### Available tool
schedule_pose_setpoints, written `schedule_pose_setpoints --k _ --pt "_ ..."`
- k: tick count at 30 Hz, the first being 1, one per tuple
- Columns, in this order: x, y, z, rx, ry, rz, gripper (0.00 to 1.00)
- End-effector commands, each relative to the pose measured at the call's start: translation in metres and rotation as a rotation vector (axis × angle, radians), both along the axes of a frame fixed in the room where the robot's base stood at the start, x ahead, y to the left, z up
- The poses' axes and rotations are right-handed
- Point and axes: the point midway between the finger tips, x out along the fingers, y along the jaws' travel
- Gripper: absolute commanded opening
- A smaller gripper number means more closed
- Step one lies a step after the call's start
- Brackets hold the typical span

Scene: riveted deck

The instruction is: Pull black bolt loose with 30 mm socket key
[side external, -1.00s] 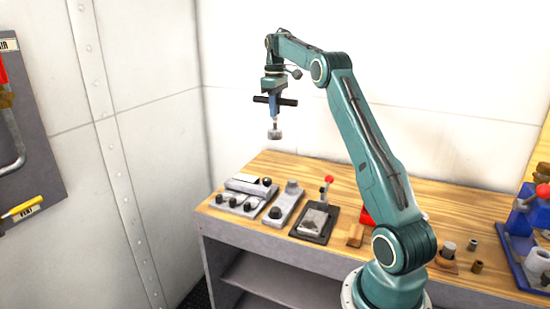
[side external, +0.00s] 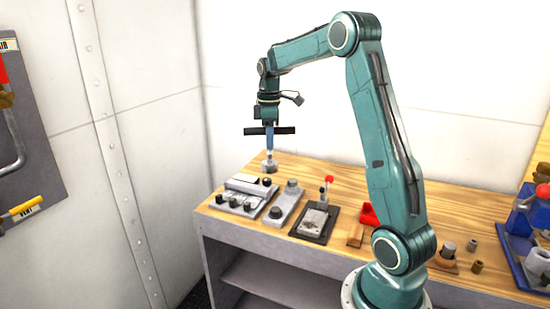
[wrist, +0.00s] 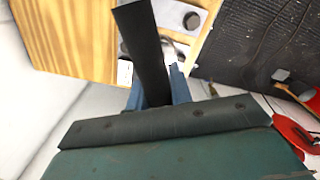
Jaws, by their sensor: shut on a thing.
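My gripper (side external: 269,138) has blue fingers shut on a T-handled socket key with a black crossbar (side external: 282,131). The key hangs upright, its grey socket (side external: 269,167) pointing down. The socket is just above a black bolt (side external: 267,182) at the back right corner of a grey fixture (side external: 237,206); a small gap seems to remain between them. In the wrist view the crossbar (wrist: 146,45) covers much of the fixture, and the bolt under the socket cannot be made out.
A grey block (side external: 287,204) with round knobs stands right of the fixture, then a dark plate (side external: 315,225) with a red-knobbed lever (side external: 328,181). A red tray (side external: 368,215) and a blue vise (side external: 524,235) are farther right. Bare wood lies behind the fixtures.

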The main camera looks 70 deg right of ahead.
Motion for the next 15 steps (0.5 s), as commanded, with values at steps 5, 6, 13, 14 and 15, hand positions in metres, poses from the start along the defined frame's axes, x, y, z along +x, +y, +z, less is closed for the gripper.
schedule_pose_setpoints --k 5,6,13,14,15 --pt "-0.017 0.026 -0.011 0.0 0.0 0.085 0.0" --pt "-0.02 0.031 -0.014 0.0 0.0 0.104 0.0" --pt "-0.039 0.056 -0.028 0.0 0.0 0.188 0.0" --pt "-0.041 0.058 -0.029 0.0 0.0 0.195 0.0" --pt "-0.043 0.06 -0.03 -0.001 -0.001 0.203 0.0"
